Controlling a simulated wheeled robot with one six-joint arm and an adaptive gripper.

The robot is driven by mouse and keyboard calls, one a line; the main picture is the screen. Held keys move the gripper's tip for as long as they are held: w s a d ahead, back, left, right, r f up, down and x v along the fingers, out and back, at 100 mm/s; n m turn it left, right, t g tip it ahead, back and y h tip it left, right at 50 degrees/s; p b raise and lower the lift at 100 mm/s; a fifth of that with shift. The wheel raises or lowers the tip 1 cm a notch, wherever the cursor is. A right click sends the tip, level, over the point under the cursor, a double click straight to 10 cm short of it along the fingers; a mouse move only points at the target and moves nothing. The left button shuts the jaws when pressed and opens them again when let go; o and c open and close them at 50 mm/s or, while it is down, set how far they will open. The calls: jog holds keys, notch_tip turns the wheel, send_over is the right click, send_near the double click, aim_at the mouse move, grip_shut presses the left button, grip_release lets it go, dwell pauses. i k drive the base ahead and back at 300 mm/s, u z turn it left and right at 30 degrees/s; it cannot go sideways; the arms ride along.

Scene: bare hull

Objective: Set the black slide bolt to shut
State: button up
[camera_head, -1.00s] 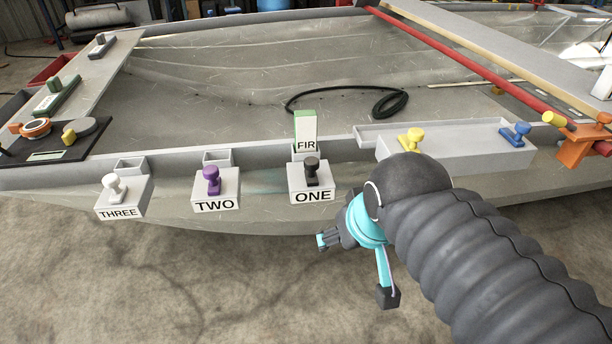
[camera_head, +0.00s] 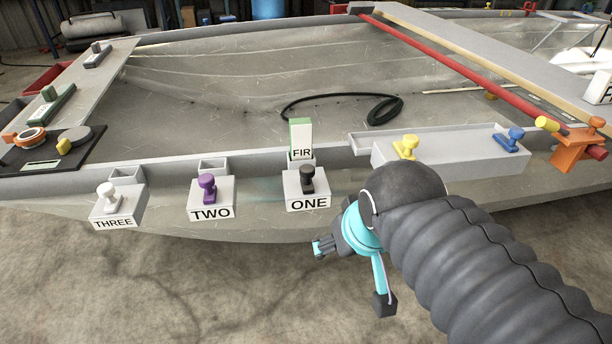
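A small dark block with a dark knob (camera_head: 97,54) lies on the grey plank at the far left and looks like the black slide bolt; its setting is too small to tell. My gripper (camera_head: 350,272) hangs low in front of the hull, below and right of the box marked ONE. Its fingers are spread apart, with nothing seen between them. It is far from the dark block and touches nothing that I can see.
Boxes marked THREE (camera_head: 117,209), TWO (camera_head: 211,200) and ONE (camera_head: 308,193) line the hull's near edge, bearing white, purple and black knobbed pieces. A grey tray (camera_head: 455,160) and an orange clamp (camera_head: 576,148) stand right. The floor in front is clear.

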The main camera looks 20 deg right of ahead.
aim_at(307, 171)
jog(key=z, duration=1.65)
jog(key=k, duration=1)
jog(key=u, duration=1.6)
